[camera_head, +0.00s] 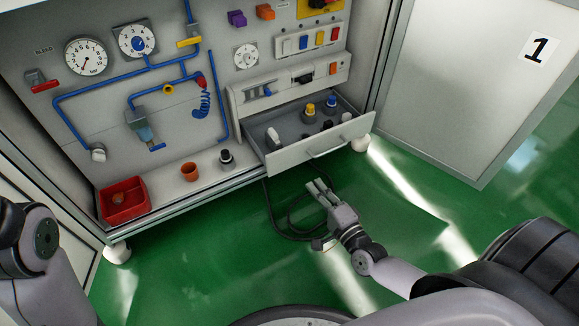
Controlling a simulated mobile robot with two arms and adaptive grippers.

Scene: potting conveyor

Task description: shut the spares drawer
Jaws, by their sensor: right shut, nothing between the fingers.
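The spares drawer (325,144) is a grey drawer low on the right of the cabinet, and it stands pulled out. Its front has a bar handle (327,150). Several small parts lie inside, among them a yellow-topped knob (310,110), a blue-topped knob (331,103) and a white piece (273,136). My right gripper (320,188) is in front of and below the drawer front, apart from it, shut and empty. My left arm shows at the lower left, but its gripper is out of the picture.
A red bin (124,203), a terracotta pot (190,172) and a black-and-white knob (227,160) stand on the cabinet ledge left of the drawer. A dark cable (287,229) lies on the green floor. A cabinet door (470,90) stands open at the right.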

